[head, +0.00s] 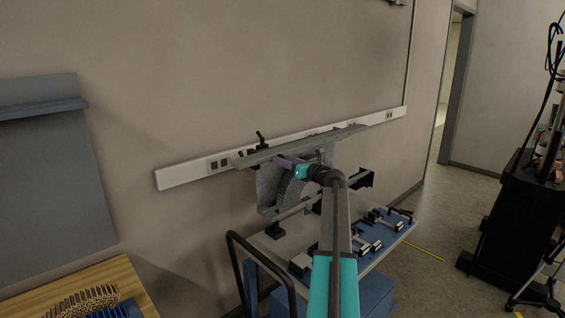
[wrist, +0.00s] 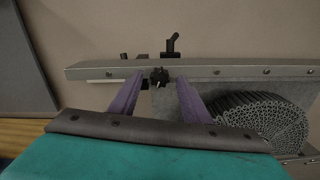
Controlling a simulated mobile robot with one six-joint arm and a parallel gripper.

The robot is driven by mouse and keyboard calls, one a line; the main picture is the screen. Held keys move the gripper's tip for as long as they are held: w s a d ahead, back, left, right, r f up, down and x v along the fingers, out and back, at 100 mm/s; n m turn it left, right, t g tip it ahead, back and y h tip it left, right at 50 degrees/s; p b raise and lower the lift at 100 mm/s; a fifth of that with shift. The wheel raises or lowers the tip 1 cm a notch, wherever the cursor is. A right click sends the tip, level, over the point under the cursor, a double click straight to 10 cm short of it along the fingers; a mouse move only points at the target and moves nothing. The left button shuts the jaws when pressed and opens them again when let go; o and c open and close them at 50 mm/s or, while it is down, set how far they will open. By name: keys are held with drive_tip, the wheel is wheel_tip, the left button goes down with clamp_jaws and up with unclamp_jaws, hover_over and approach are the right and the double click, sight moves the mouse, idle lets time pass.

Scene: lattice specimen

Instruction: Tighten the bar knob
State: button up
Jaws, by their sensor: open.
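The black star-shaped bar knob (wrist: 159,76) sits on the front of the long grey metal bar (wrist: 240,72) in the wrist view. My gripper (wrist: 159,82) is open, with its two purple fingers on either side of the knob in the picture. I cannot tell whether either finger touches the knob. In the head view my gripper (head: 279,160) reaches to the grey bar (head: 340,136) from the front. The knob cannot be made out there. A grey lattice cylinder (wrist: 265,118) lies below the bar, right of the right finger.
The fixture stands on a cart (head: 378,256) with a black handle (head: 262,245) and several small clamps on top. A black lever (wrist: 171,44) rises behind the bar near the knob. A wall power strip (head: 185,176) runs behind.

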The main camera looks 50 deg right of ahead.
drive_tip(key=s+a+b, duration=0.1)
drive_tip(key=s+b, duration=0.3)
drive_tip(key=s, duration=0.8)
drive_tip(key=shift+s, duration=0.15)
